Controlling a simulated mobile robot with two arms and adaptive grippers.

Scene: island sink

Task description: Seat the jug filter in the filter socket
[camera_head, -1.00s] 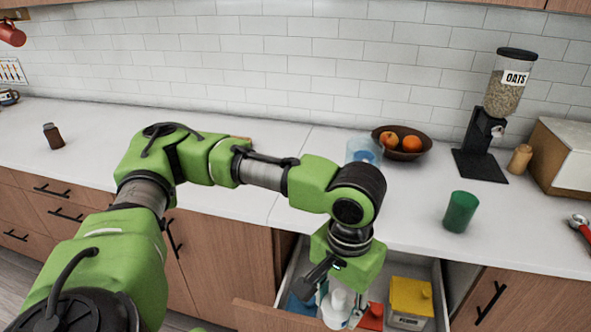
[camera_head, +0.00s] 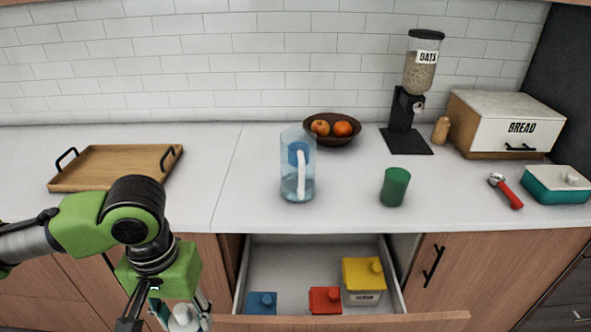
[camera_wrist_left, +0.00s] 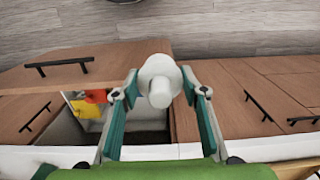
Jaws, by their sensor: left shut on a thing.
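The white jug filter (camera_head: 184,318) is held by my left gripper (camera_head: 170,316), low in front of the cabinet doors and left of the open drawer. The left wrist view shows the filter's rounded white body (camera_wrist_left: 160,82) between the two fingers of the left gripper (camera_wrist_left: 160,95). The clear bluish jug (camera_head: 306,183) stands upright on the counter, with a white handle facing me. A blue part (camera_head: 298,152), which seems to be the filter socket, shows inside its upper half. The filter is well apart from the jug. My right gripper is out of view.
The open drawer (camera_head: 270,258) holds blue (camera_head: 262,303), red (camera_head: 325,300) and yellow (camera_head: 363,278) containers. A green cup (camera_head: 395,187) stands right of the jug, a fruit bowl (camera_head: 345,138) behind it. A wooden tray (camera_head: 115,168) lies left. The counter between tray and jug is clear.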

